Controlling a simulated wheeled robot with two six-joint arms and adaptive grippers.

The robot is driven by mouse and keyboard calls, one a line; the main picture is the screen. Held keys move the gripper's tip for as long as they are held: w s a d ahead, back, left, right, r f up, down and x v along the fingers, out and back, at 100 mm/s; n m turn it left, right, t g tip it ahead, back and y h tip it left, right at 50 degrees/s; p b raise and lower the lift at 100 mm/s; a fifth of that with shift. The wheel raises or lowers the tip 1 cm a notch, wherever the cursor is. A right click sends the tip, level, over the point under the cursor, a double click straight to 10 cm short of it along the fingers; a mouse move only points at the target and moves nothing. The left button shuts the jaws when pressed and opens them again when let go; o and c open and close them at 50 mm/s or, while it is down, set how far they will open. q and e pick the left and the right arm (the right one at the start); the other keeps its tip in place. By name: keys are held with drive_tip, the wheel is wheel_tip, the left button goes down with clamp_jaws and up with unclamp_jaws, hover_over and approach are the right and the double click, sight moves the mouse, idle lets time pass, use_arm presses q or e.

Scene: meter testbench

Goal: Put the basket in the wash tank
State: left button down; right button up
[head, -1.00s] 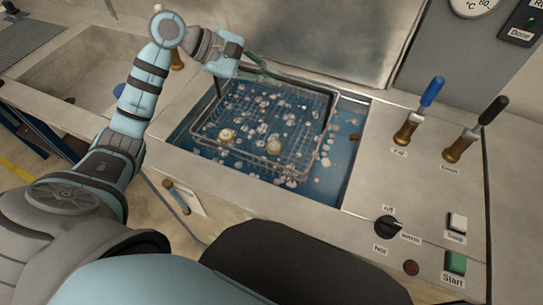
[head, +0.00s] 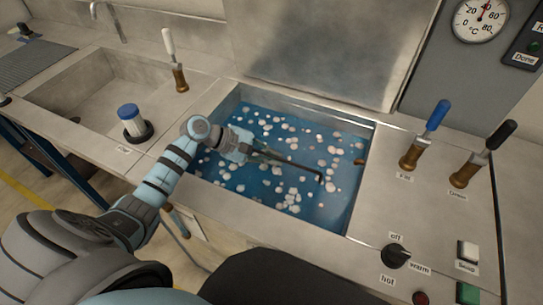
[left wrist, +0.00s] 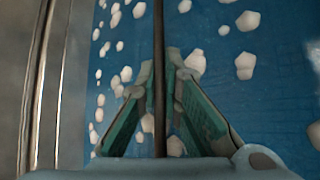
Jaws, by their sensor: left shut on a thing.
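The wash tank (head: 226,106) is full of blue water with white foam blobs. My left gripper (head: 262,156) is low over the tank, at the water. It is shut on a dark thin bar, the basket's handle (head: 300,168), which runs right to an end at the water surface. The basket's wire body is not visible; the blue water hides what is below the bar. In the left wrist view the handle (left wrist: 159,110) passes between the two green-grey fingers (left wrist: 160,78), with water and foam behind. My right gripper is out of view.
Left of the tank is an empty sink (head: 75,90) with a blue-capped filter cup (head: 131,120) on its near edge. A white-handled lever (head: 174,60) stands between. Right are blue (head: 424,135) and black (head: 483,155) levers, a knob (head: 396,256) and buttons.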

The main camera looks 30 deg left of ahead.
use_arm(q)
drive_tip(key=c, duration=1.8)
unclamp_jaws()
drive_tip(key=shift+o, duration=0.2)
drive_tip(key=shift+r, duration=0.1)
drive_tip(key=shift+s+a+r, duration=0.15)
drive_tip(key=shift+a, duration=0.1)
drive_tip(key=v, duration=1.1)
drive_tip(key=shift+s+a+r, duration=0.1)
drive_tip(key=shift+a+r, duration=0.05)
drive_tip(key=shift+r, duration=0.05)
